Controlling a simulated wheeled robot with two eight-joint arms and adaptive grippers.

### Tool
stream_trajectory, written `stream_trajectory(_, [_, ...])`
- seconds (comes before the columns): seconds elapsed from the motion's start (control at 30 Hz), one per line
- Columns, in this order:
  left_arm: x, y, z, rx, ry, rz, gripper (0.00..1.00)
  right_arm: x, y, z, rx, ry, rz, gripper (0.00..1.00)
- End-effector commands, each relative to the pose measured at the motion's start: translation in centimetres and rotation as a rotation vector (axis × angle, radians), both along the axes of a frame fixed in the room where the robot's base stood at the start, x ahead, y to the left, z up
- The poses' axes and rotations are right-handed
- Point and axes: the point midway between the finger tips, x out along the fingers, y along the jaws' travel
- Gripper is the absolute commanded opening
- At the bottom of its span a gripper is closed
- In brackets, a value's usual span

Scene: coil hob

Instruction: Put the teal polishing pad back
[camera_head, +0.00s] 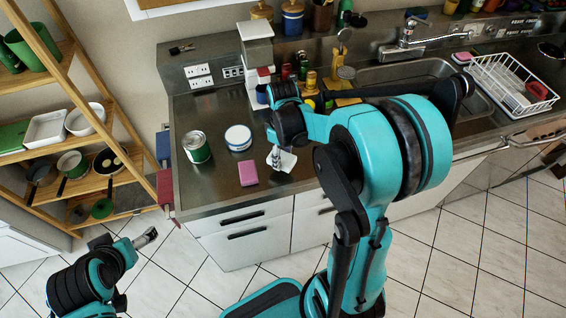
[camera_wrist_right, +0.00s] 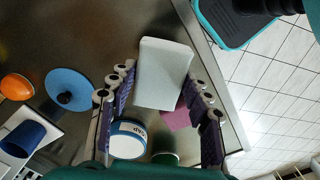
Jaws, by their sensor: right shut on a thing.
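My right gripper (camera_head: 275,158) is over the counter near its front edge. In the right wrist view the right gripper (camera_wrist_right: 160,95) has its fingers on either side of a pale grey-green block (camera_wrist_right: 163,72), the likely polishing pad, and is shut on it. The block looks more whitish than teal. In the head view it shows as a pale patch (camera_head: 286,161) beside the fingers; whether it touches the counter is unclear. My left gripper (camera_head: 147,238) is low at the left, away from the counter; its jaw opening cannot be made out.
A pink sponge (camera_head: 248,173), a blue-and-white round tin (camera_head: 238,138) and a green can (camera_head: 197,147) stand left of the right gripper. A blue disc (camera_wrist_right: 68,90) and blue cup (camera_wrist_right: 22,138) show in the wrist view. The sink (camera_head: 400,78) is right, shelves (camera_head: 110,185) left.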

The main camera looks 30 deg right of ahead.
Motion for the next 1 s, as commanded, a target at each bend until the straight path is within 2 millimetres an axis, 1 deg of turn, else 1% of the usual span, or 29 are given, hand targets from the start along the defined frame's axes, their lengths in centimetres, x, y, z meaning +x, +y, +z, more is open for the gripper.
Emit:
stream_trajectory(0.03, [0.0, 0.0, -0.3, 0.000, 0.000, 0.000, 0.87, 0.5, -0.4, -0.5, 0.000, 0.000, -0.001, 0.22])
stream_trajectory(0.1, [0.0, 0.0, -0.3, 0.000, 0.000, 0.000, 0.87, 0.9, -0.8, -0.8, 0.000, 0.000, 0.000, 0.22])
stream_trajectory(0.17, [0.0, 0.0, -0.4, 0.000, 0.000, 0.000, 0.87, 1.0, -0.9, -0.9, 0.000, 0.000, 0.001, 0.22])
stream_trajectory(0.27, [0.0, 0.0, -0.7, 0.000, 0.000, 0.000, 0.87, 1.1, -1.0, -1.7, 0.000, 0.000, 0.001, 0.22])
stream_trajectory(0.4, [0.0, 0.0, -1.5, 0.000, 0.000, 0.000, 0.87, 1.1, -1.0, -3.9, 0.000, 0.000, 0.001, 0.22])
stream_trajectory(0.5, [0.0, 0.0, -1.8, 0.000, 0.000, 0.000, 0.87, 1.1, -0.9, -4.9, 0.000, 0.000, 0.000, 0.22])
stream_trajectory(0.73, [0.0, 0.0, -1.7, 0.000, 0.000, 0.000, 0.87, 1.0, -0.9, -4.8, 0.000, 0.000, 0.000, 0.22])
stream_trajectory(0.87, [0.0, 0.0, -2.1, 0.000, 0.000, 0.000, 0.87, 1.0, -0.9, -5.3, 0.000, 0.000, 0.000, 0.22])
stream_trajectory(0.9, [0.0, 0.0, -2.1, 0.000, 0.000, 0.000, 0.87, 1.0, -0.9, -5.2, 0.000, 0.000, 0.000, 0.54])
stream_trajectory(0.97, [0.0, 0.0, -2.0, 0.000, 0.000, 0.000, 0.87, 1.0, -0.9, -5.2, 0.000, 0.000, 0.000, 0.70])
stream_trajectory(1.0, [0.0, 0.0, -2.0, 0.000, 0.000, 0.000, 0.87, 1.0, -0.9, -5.2, 0.000, 0.000, 0.000, 0.70])
